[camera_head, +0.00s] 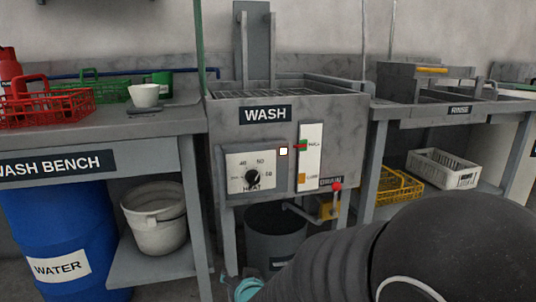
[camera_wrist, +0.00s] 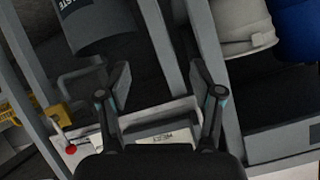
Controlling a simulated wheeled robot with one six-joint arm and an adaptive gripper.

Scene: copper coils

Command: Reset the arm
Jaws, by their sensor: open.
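My gripper (camera_wrist: 160,84) shows in the wrist view with its two dark fingers spread apart and nothing between them. It is in front of the wash station, whose frame legs and a labelled light panel (camera_wrist: 178,133) lie behind the fingers. The wrist picture appears turned over, with the floor side at the top. The grey wash station (camera_head: 330,110) stands at the centre, with a heat dial (camera_head: 252,178) and a red drain knob (camera_head: 337,187).
A waste bin (camera_head: 275,245) stands under the wash station. The wash bench (camera_head: 120,130) at left holds red and green baskets (camera_head: 45,106) and a white cup (camera_head: 144,95). Below are a blue water barrel (camera_head: 60,235) and a pale bucket (camera_head: 155,225). Crates (camera_head: 443,170) sit at right.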

